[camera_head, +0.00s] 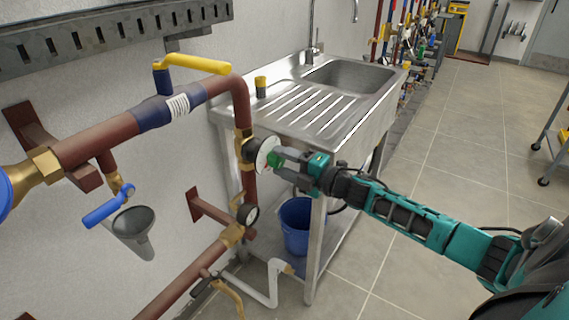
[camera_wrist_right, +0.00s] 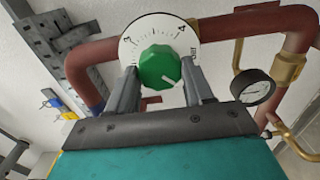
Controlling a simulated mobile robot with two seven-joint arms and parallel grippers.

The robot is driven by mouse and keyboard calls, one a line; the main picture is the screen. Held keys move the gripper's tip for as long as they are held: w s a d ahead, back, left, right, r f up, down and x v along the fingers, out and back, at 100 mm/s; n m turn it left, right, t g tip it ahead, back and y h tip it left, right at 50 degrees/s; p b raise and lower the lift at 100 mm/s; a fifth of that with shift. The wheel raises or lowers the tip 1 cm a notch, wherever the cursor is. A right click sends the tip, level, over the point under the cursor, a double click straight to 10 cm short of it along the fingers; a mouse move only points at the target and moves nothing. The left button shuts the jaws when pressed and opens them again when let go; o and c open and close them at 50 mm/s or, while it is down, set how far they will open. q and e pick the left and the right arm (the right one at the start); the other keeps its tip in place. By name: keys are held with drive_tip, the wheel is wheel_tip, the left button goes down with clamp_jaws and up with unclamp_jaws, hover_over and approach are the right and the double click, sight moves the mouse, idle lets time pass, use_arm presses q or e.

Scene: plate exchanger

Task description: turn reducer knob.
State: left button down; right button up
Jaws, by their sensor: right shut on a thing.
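The reducer knob (camera_wrist_right: 159,67) is green with a white pointer line and sits in front of a round white dial (camera_wrist_right: 140,42) with black marks and numbers. In the head view the dial (camera_head: 266,152) faces right on the brass fitting of the red pipe, and the green knob (camera_head: 273,159) shows at its front. My right gripper (camera_head: 277,163) reaches in from the right and is shut on the knob. In the right wrist view its two grey fingers (camera_wrist_right: 160,84) stand on either side of the knob. The pointer line points to the lower right. My left gripper is not in view.
A steel sink table (camera_head: 330,110) stands behind the dial, with a blue bucket (camera_head: 295,228) below. A pressure gauge (camera_head: 247,214) is under the dial. A yellow-handled valve (camera_head: 190,65) and a blue-handled valve (camera_head: 107,207) are on the left.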

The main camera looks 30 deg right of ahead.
idle(0.5)
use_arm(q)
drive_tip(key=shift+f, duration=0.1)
use_arm(e)
drive_tip(key=o, duration=1)
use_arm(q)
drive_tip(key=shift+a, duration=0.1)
use_arm(e)
drive_tip(key=shift+o, duration=0.2)
use_arm(q)
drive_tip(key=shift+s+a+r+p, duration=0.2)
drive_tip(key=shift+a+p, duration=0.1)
drive_tip(key=shift+p, duration=0.35)
use_arm(e)
drive_tip(key=v, duration=1.3)
drive_tip(key=shift+f, duration=0.1)
